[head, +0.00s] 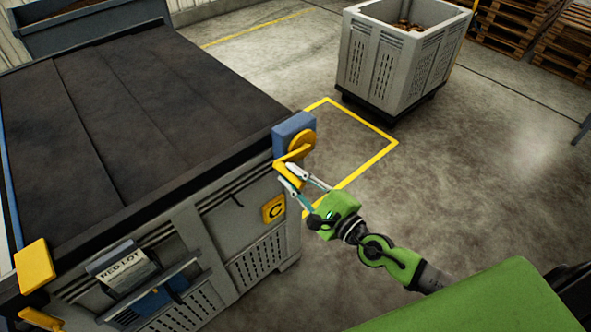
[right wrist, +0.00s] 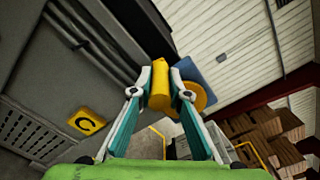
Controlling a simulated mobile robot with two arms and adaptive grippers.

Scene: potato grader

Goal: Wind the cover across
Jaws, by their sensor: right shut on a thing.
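The dark cover (head: 130,120) lies flat over the top of the large grey bin (head: 215,225) and appears to span most of it. A blue block (head: 290,130) with a yellow crank (head: 297,150) sits at the bin's near right corner. My right gripper (head: 290,178) is shut on the crank's yellow handle. In the right wrist view the handle (right wrist: 160,85) stands between the two fingers, with the yellow hub and blue block behind it. My left gripper is not in view.
A sign reading "RED LOT" (head: 124,272) and a yellow C plate (head: 274,208) are on the bin's front. A yellow block (head: 34,266) is at its left corner. Another grey bin (head: 362,60) and pallets (head: 510,27) stand behind. Floor beside the yellow marking (head: 378,155) is clear.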

